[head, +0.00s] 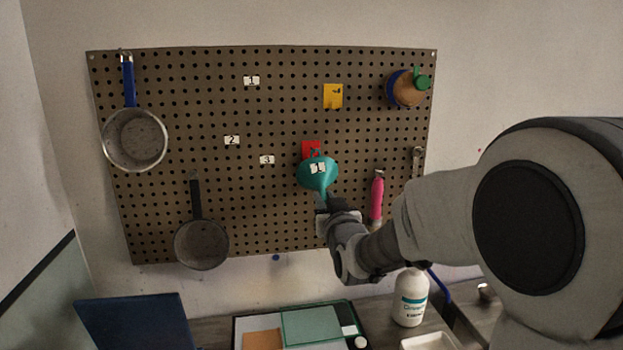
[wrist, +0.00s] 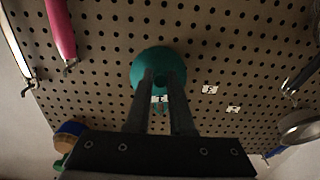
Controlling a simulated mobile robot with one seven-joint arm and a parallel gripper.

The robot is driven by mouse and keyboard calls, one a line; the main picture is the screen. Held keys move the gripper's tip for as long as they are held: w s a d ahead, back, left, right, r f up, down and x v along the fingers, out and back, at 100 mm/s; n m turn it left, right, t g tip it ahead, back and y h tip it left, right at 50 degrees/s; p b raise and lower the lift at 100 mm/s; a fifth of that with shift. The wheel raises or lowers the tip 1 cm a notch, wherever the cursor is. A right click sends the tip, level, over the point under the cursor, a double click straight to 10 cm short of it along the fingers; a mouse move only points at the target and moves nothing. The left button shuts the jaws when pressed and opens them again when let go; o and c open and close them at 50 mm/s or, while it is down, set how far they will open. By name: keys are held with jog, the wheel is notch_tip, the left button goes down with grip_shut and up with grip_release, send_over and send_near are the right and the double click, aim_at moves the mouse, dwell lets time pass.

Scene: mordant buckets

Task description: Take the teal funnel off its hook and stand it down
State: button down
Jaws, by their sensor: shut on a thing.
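The teal funnel (head: 318,174) is at the middle right of the brown pegboard, its wide cone up and its spout down, with a white label marked 1 on it. In the wrist view the funnel (wrist: 157,66) lies at and beyond the fingertips. My gripper (head: 324,205) is just below the cone, shut on the funnel's lower part; it also shows in the wrist view (wrist: 162,76).
A red tag (head: 311,148) is just above the funnel. A pink-handled tool (head: 377,198) hangs close to its right. Two pans (head: 134,142) (head: 201,245) hang at left. Below stand a white bottle (head: 410,297) and a tray (head: 240,328) with flat pieces.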

jog(key=shift+r, duration=0.2)
dwell(0.3)
jog(key=shift+r, duration=0.3)
jog(key=shift+s, duration=0.1)
jog(key=b+v, duration=0.4)
jog(key=v, duration=0.3)
dwell(1.1)
jog(key=shift+s+d, duration=0.1)
jog(key=shift+s, duration=0.1)
